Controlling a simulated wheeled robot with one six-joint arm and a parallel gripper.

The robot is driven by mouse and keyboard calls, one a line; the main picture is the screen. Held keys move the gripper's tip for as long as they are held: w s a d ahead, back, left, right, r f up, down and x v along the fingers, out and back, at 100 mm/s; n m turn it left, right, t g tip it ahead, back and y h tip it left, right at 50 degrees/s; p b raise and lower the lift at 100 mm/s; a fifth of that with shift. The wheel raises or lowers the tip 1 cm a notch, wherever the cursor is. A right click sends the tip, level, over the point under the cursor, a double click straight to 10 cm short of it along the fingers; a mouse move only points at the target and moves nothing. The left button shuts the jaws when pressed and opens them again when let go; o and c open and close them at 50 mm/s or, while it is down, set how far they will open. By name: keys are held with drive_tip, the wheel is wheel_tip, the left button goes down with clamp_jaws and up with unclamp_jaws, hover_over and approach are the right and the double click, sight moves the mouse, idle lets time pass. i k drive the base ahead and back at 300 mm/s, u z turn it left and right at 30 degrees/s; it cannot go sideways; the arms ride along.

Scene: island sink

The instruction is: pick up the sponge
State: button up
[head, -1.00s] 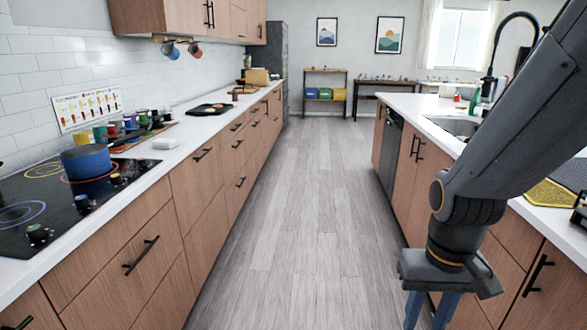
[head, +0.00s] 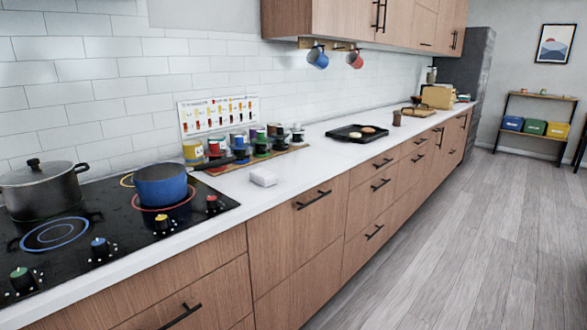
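I cannot make out a sponge for certain in the head view. A small white block (head: 264,177) lies on the left counter, right of the stove; it is too small to tell what it is. My gripper and arm are out of this view. The island with the sink is out of view too.
A black stove (head: 55,237) holds a grey lidded pot (head: 42,192) and a blue pot (head: 161,187). Several colourful jars stand behind the white block. A black tray (head: 357,133) lies farther along the counter (head: 300,170). The floor (head: 450,240) at right is clear.

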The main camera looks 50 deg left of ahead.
sight(262, 177)
drive_tip(key=u, duration=0.25)
drive_tip(key=i, duration=1.4)
drive_tip(key=u, duration=1.45)
drive_tip(key=i, duration=0.85)
drive_tip(key=u, duration=0.95)
